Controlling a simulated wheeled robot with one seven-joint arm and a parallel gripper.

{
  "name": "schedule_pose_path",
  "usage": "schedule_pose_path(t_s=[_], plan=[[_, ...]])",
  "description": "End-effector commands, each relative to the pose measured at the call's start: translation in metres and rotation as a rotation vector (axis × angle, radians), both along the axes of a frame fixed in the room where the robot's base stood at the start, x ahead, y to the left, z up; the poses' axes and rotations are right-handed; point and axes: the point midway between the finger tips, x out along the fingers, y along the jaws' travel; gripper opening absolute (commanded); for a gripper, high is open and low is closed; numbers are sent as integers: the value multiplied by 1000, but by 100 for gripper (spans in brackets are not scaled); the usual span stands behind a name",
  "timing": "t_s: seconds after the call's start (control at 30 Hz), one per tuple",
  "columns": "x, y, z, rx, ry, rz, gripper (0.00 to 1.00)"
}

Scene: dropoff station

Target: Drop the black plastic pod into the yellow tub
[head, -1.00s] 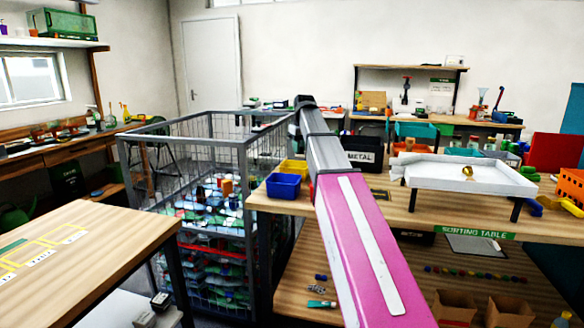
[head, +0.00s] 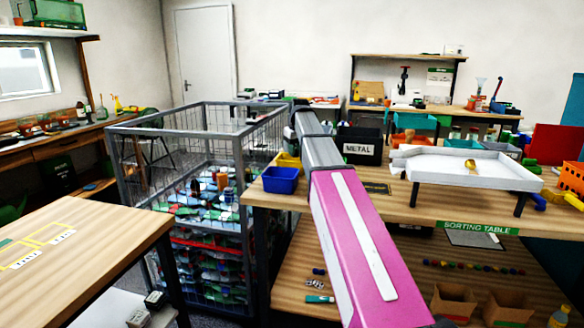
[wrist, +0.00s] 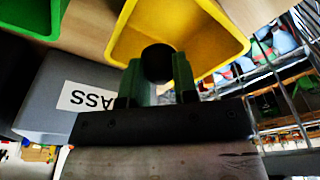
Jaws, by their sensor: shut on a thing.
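The black plastic pod (wrist: 158,62) is a dark rounded piece between the green fingers of my gripper (wrist: 158,78) in the wrist view. My gripper is shut on it. The yellow tub (wrist: 130,33) lies just beyond the pod in the wrist view, and the pod overlaps its near rim in the picture. I cannot tell how high the pod is above it. In the head view the yellow tub (head: 287,160) stands at the left end of the sorting table, partly hidden by the blue tub and my arm. The gripper itself is hidden there.
A blue tub (head: 281,180) stands in front of the yellow one. A black METAL bin (head: 360,146) is right of my arm, and a white tray on legs (head: 470,166) farther right. A wire cage (head: 180,130) stands left. The wrist view shows a grey bin (wrist: 60,115) and green bin (wrist: 30,15).

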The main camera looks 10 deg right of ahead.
Motion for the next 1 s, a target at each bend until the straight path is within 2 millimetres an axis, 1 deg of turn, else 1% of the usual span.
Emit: schedule_pose_path(t_s=[0.1,0.33,0.37,0.4,0.43,0.77,0.87,1.0], plan=[[0,0,-5,0,1,0,5],[0,0,-6,0,0,0,5],[0,0,-6,0,0,0,37],[0,0,-6,0,0,0,50],[0,0,-6,0,0,0,57],[0,0,-3,0,0,0,57],[-1,-1,5,0,-2,0,57],[-4,-2,27,-1,-1,0,57]])
